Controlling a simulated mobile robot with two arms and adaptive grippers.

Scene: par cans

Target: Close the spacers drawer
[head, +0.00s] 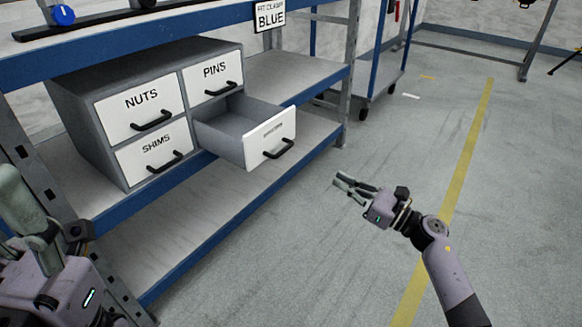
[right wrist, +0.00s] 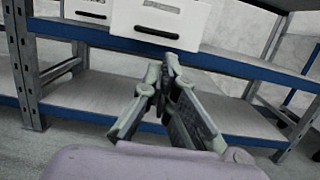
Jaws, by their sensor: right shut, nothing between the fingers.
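The lower right drawer (head: 270,135) of a grey cabinet is pulled out and looks empty inside. Its white front has a black handle (head: 278,149), and its label is too small to read. In the right wrist view the white drawer front (right wrist: 185,18) and its handle (right wrist: 157,33) show just beyond my fingertips. My right gripper (head: 342,182) is shut and empty, to the right of the drawer front and apart from it. It also shows in the right wrist view (right wrist: 168,62). My left gripper (head: 22,205) is partly cut off at the lower left edge.
The cabinet (head: 80,120) has closed NUTS (head: 141,103), PINS (head: 212,83) and SHIMS (head: 154,153) drawers. It stands on a blue-edged shelf unit (head: 215,225). A wheeled cart (head: 372,75) stands behind. The floor right of the shelf is clear.

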